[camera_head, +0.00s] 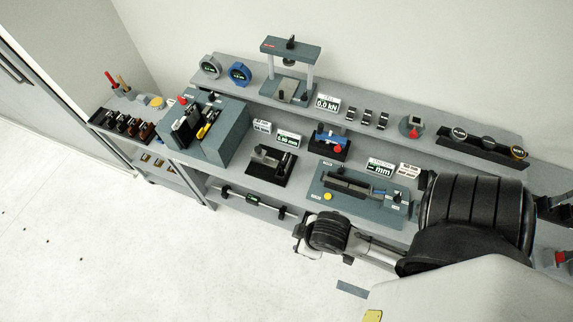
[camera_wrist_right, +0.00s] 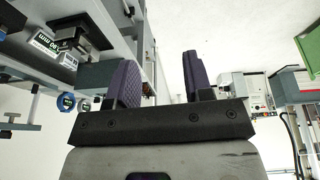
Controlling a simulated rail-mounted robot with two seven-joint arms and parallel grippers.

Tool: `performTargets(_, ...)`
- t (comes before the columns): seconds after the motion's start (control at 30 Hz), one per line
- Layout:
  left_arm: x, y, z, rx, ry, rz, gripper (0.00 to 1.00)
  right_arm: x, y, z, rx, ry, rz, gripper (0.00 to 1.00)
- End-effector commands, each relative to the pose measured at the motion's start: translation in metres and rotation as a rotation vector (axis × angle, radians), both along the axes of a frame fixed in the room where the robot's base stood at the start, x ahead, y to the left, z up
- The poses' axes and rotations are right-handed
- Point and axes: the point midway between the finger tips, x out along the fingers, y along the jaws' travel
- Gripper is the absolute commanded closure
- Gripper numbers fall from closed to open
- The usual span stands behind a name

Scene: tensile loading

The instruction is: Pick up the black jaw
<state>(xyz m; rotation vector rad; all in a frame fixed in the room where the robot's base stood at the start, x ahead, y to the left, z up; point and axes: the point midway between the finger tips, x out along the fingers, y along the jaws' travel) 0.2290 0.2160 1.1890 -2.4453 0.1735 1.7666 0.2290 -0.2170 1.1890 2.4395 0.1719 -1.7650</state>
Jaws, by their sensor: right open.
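A row of small jaw-like blocks (camera_head: 128,124) stands on the low side table at the far left of the head view. Most look black and the right one looks brown; at this size I cannot tell which is the black jaw. My right gripper (camera_wrist_right: 160,76) is open in the right wrist view, with its two dark padded fingers apart and nothing between them. In the head view my right arm reaches in from the right, its hand end in front of the bench and far from the row. My left gripper is not in view.
The long grey bench holds a blue-grey fixture box (camera_head: 222,130), a press frame (camera_head: 290,47), a dark clamp device (camera_head: 270,163) and a teal block (camera_head: 355,190). A bar with a display (camera_head: 250,200) lies on the lower shelf. The floor at left is clear.

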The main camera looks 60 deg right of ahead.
Motion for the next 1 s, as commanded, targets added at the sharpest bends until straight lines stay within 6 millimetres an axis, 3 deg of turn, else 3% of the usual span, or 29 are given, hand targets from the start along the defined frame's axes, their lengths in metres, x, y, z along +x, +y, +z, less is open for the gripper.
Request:
performTargets(0.47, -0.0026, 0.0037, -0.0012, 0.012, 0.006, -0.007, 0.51, -0.0022, 0.0001, -0.001, 0.0, 0.005, 0.0, 0.53)
performTargets(0.8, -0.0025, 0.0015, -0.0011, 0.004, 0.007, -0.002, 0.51, -0.0027, 0.0001, -0.0012, 0.0, 0.007, 0.0, 0.23)
performTargets(1.0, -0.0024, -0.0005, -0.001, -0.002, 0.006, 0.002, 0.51, -0.0026, 0.0001, -0.0012, 0.0, 0.006, 0.0, 0.23)
